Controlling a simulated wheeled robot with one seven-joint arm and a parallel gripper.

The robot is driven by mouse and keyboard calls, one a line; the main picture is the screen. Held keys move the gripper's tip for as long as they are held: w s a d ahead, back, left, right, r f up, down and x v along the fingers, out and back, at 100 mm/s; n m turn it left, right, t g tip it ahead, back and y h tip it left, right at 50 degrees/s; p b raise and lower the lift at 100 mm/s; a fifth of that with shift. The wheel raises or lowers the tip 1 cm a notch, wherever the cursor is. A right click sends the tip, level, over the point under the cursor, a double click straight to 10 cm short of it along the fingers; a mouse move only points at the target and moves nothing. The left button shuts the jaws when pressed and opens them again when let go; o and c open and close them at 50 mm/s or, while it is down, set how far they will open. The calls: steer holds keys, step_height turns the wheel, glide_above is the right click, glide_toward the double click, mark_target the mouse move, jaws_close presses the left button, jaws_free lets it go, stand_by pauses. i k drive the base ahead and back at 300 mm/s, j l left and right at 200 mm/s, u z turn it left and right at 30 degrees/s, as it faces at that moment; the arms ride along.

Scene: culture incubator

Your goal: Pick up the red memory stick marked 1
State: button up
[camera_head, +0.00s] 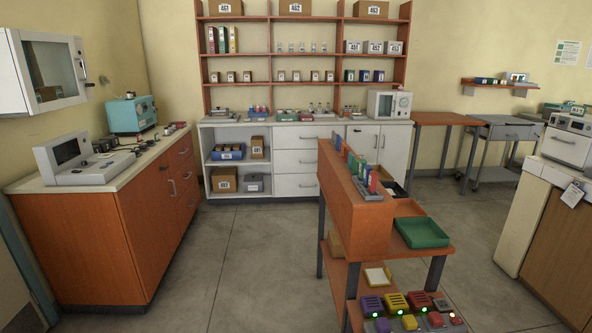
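I cannot pick out the red memory stick marked 1 for certain, as marks on the small items are too small to read. On the lower shelf of the orange cart, a red box (419,300) stands beside a yellow box (396,303) and a purple box (372,306). A small red piece (435,320) lies in front of the red box, next to a small yellow piece (409,323). Another red item (373,181) stands upright on the cart's top among blue and green ones. My gripper is not in view.
The orange cart (352,213) carries a green tray (421,232). An orange cabinet (140,235) with a grey device (84,160) stands left, and a white counter (290,162) stands at the back. A brown cabinet (548,232) stands right. The floor (240,255) left of the cart is clear.

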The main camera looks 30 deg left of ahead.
mark_target(372, 179)
steer(key=j, duration=0.95)
steer(key=i+j+u, duration=0.1)
steer(key=j, duration=0.85)
